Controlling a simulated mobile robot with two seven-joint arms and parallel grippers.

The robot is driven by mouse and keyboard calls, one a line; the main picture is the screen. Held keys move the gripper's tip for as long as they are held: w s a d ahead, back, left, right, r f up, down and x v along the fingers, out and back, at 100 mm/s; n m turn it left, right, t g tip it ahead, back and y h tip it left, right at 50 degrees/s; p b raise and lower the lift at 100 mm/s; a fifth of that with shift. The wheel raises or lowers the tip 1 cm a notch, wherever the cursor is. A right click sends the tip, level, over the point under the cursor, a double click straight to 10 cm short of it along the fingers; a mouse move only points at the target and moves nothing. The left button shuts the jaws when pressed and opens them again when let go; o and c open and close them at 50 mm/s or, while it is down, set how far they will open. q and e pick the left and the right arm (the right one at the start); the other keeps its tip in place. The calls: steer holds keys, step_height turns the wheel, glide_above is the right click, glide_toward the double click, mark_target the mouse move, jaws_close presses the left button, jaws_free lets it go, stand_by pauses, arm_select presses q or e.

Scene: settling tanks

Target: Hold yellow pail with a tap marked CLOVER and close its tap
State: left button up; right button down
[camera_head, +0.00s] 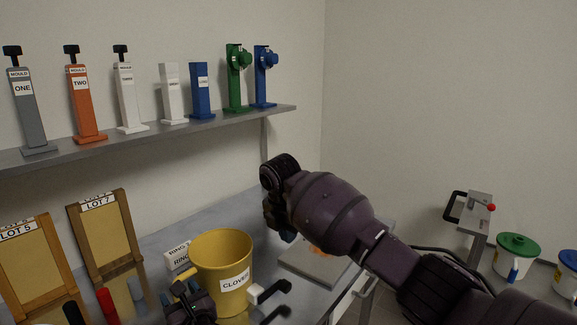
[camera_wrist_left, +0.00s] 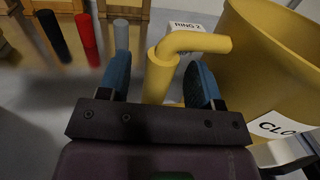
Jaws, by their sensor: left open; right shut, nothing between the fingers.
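The yellow pail (camera_head: 222,262), labelled CLOVER, stands upright on the bench at the lower middle of the head view; it also fills the right of the left wrist view (camera_wrist_left: 275,70). Its tap (camera_head: 258,293) is white with a black lever sticking out to the right; I cannot tell how far it is turned. A bent yellow handle (camera_wrist_left: 160,72) rises beside the pail. My left gripper (camera_wrist_left: 160,90) is open, with its blue fingers on either side of this handle. My right gripper (camera_head: 284,230) is shut and empty, above and right of the pail, partly hidden by its own wrist.
A wall shelf (camera_head: 150,137) holds several moulds and stands. Wooden frames marked LOT 5 (camera_head: 35,262) and LOT 7 (camera_head: 104,240) stand at left, with a red cylinder (camera_head: 106,306) in front. A RING 2 block (camera_head: 178,257) sits behind the pail. A flat board (camera_head: 312,262) lies right.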

arm_select(q)
steer(key=v, duration=0.9)
steer(key=shift+s, duration=0.15)
